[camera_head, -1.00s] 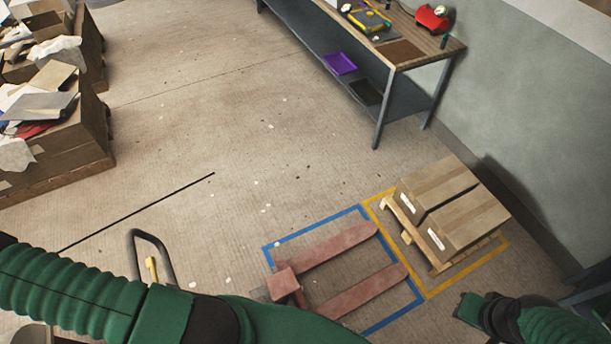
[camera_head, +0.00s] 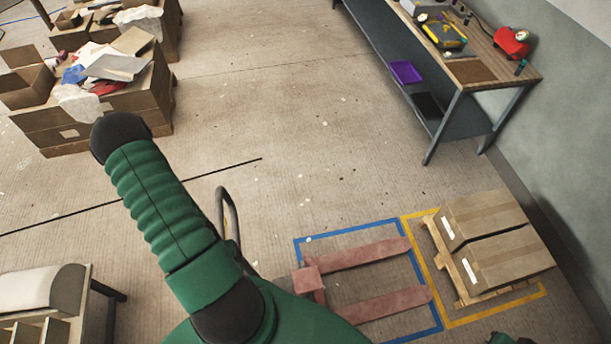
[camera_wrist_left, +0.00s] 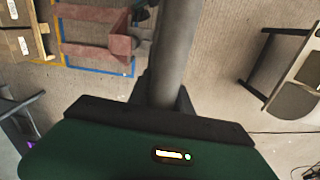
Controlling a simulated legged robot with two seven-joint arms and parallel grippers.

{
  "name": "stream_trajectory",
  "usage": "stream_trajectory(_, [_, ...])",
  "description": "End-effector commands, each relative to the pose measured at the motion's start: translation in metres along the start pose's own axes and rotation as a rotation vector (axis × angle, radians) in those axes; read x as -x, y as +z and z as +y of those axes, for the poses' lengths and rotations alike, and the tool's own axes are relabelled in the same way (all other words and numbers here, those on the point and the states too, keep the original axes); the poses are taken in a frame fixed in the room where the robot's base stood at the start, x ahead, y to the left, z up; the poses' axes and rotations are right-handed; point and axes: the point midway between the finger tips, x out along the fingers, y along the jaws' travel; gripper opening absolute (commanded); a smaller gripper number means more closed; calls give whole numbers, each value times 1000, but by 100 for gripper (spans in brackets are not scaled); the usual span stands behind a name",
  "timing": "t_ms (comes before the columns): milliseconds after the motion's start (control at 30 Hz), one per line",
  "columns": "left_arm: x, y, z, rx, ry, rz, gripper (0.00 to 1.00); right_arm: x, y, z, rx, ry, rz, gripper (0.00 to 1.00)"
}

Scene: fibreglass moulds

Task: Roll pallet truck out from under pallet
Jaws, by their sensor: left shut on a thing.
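The red pallet truck (camera_head: 312,280) stands at the bottom of the head view. Its two forks (camera_head: 365,253) lie inside a blue floor outline, with their tips short of the pallet. The wooden pallet (camera_head: 463,277) bears two cardboard boxes (camera_head: 508,258) inside a yellow outline. The truck's dark handle loop (camera_head: 229,215) rises beside my green left arm. In the left wrist view my left gripper (camera_wrist_left: 165,98) is shut around a thick grey bar (camera_wrist_left: 176,50), seemingly the truck's handle. The forks also show there (camera_wrist_left: 90,50). Only a sliver of my right arm shows; its gripper is out of view.
A workbench (camera_head: 470,72) with tools stands at the upper right by the wall. Loaded box stacks (camera_head: 120,125) stand at the upper left. A table with a pale rounded top (camera_head: 45,288) is at the lower left. The middle floor is clear.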

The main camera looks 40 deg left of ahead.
Motion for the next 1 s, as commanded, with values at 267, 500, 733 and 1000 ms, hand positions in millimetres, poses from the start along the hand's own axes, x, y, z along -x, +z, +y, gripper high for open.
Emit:
stream_trajectory(267, [3,-6,-4,-2,-7,14,0,2,0,0,0,0,0,24])
stream_trajectory(500, [3,-5,-3,-2,-7,12,40,2,0,0,0,0,0,24])
stream_trajectory(733, [2,-2,-3,0,-4,6,51,1,0,0,0,0,0,24])
stream_trajectory(1000, [6,-2,-3,1,-4,5,51,1,0,0,0,0,0,24])
